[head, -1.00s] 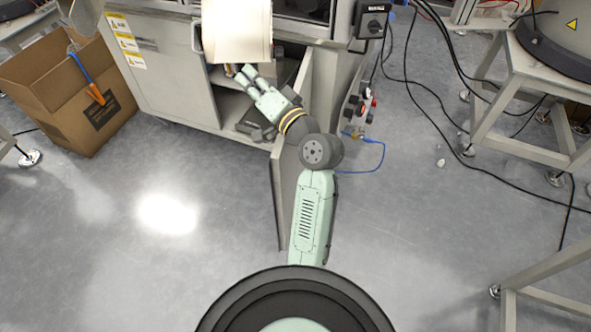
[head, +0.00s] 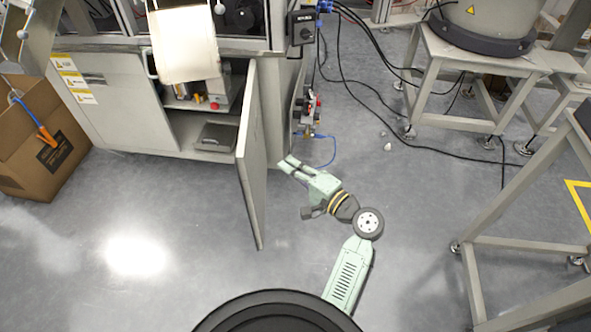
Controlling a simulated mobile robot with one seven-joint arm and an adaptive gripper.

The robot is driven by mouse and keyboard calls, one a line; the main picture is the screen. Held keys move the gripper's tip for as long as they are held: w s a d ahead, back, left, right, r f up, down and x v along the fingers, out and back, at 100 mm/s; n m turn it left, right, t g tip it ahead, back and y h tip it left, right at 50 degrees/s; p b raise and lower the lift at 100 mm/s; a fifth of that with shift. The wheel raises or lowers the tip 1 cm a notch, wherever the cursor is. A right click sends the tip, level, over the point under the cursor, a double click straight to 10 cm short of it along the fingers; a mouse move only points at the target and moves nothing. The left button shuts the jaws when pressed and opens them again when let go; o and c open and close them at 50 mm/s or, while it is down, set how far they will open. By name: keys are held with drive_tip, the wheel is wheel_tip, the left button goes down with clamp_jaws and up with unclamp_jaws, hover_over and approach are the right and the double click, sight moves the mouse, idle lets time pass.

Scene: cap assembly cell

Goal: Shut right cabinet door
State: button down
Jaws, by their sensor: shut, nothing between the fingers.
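The right cabinet door (head: 252,155) stands open in the head view, swung out toward me and seen nearly edge-on. The grey cabinet (head: 130,112) behind it shows an open compartment to the left of the door. My gripper (head: 287,165) is on the right, outer side of the door, near the floor in the picture, with its fingertips pointing up and left toward the door. A small gap seems to lie between the fingertips and the door, but I cannot tell exactly. The fingers are shut and hold nothing.
Inside the compartment are a grey tray-like item (head: 215,137) and a device with a red button (head: 214,105). Fittings and a blue hose (head: 325,150) lie right of the cabinet. A cardboard box (head: 45,135) is left.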

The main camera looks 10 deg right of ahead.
sight(247, 147)
drive_tip(key=shift+w+a+p, duration=0.35)
drive_tip(key=shift+w+a, duration=0.45)
drive_tip(key=shift+a, duration=0.4)
drive_tip(key=shift+w+a+p, duration=0.4)
drive_tip(key=shift+w+a, duration=0.35)
drive_tip(key=shift+a, duration=0.45)
drive_tip(key=shift+w+a+p, duration=0.35)
drive_tip(key=shift+w+a, duration=0.45)
drive_tip(key=shift+a, duration=0.4)
drive_tip(key=shift+a, duration=0.1)
